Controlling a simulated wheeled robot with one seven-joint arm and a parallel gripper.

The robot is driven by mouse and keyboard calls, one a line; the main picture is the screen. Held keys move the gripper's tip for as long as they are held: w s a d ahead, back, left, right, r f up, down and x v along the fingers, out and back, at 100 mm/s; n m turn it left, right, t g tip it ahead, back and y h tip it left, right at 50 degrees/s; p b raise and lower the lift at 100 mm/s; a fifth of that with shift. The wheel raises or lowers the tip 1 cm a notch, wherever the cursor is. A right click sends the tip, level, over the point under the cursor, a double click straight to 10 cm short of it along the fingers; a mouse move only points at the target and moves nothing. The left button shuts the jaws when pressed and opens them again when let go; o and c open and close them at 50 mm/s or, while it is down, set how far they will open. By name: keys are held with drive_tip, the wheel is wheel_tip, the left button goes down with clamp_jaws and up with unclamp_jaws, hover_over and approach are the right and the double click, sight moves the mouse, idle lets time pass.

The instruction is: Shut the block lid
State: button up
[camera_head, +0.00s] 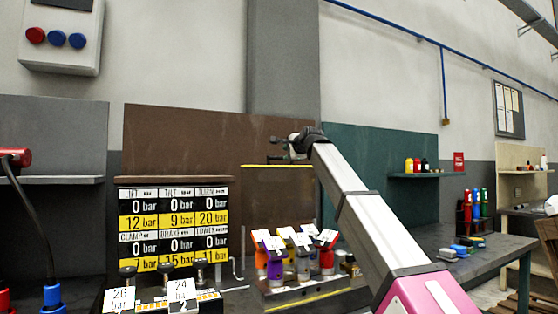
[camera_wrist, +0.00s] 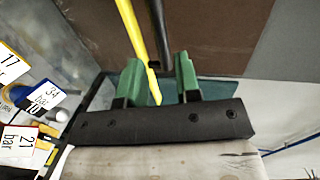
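The block (camera_head: 305,294) stands on the bench at the centre of the head view, with several orange and purple couplings with white tags on it. A brown upright panel with a yellow top edge (camera_head: 277,167) rises behind the couplings and looks like the raised block lid. My gripper (camera_head: 284,150) is just above that edge. In the wrist view, my gripper's green fingers (camera_wrist: 160,78) are apart. A yellow strip (camera_wrist: 134,30) and a black bar (camera_wrist: 157,25) run between or beyond them. Contact cannot be told.
A pressure board (camera_head: 173,225) stands left of the block, with tagged black knobs (camera_head: 127,272) in front. A shelf with bottles (camera_head: 415,175) and a rack of coloured cylinders (camera_head: 474,208) are to the right. Tagged couplings (camera_wrist: 35,95) show at the wrist view's left.

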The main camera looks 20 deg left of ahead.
sight(280, 158)
drive_tip(key=x, duration=0.8)
drive_tip(key=shift+w+a, duration=0.1)
drive_tip(key=shift+a, duration=0.1)
drive_tip(key=shift+c, duration=0.4)
drive_tip(key=shift+f, duration=0.1)
clamp_jaws()
